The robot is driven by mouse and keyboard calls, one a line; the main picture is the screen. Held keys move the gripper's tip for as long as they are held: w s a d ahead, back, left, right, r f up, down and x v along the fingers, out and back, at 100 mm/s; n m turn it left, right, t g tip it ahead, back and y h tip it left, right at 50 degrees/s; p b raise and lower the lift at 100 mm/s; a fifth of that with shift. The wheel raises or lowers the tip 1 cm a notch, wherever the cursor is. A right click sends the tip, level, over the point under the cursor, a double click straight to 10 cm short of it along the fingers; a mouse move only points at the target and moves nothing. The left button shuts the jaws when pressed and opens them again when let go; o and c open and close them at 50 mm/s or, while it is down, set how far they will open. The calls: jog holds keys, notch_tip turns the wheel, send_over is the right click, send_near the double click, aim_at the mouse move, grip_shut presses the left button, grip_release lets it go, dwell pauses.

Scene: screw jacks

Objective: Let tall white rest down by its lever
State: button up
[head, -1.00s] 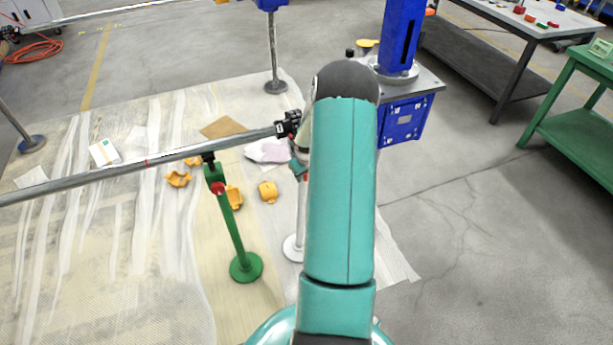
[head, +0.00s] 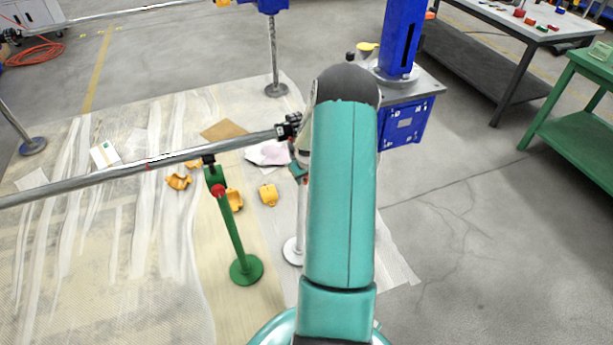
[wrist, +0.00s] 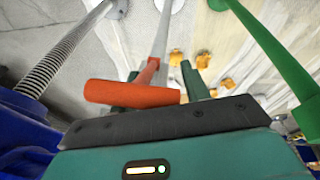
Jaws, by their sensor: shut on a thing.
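The tall white jack shows in the head view as a white base (head: 291,252) and a short length of post, with the rest hidden behind my arm. In the wrist view its pale post (wrist: 163,42) runs up the picture from behind a red-orange lever (wrist: 130,93). My gripper (wrist: 158,84) is shut on the lever, which lies across just in front of the dark palm. The exact finger contact is partly hidden. In the head view only a small teal part of my gripper (head: 299,170) shows left of the arm.
A long grey pipe (head: 120,173) passes over a green jack (head: 233,235) and ends in a black fitting (head: 290,127) beside my arm. A blue jack (head: 272,50) stands behind. Orange pieces (head: 268,195) lie on the sheet. A blue box (head: 405,122) stands at right.

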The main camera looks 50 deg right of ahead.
jog(key=shift+d+r, duration=0.1)
jog(key=o, duration=2)
jog(key=v, duration=1.3)
jog(key=shift+r, duration=0.35)
jog(key=shift+c, duration=0.2)
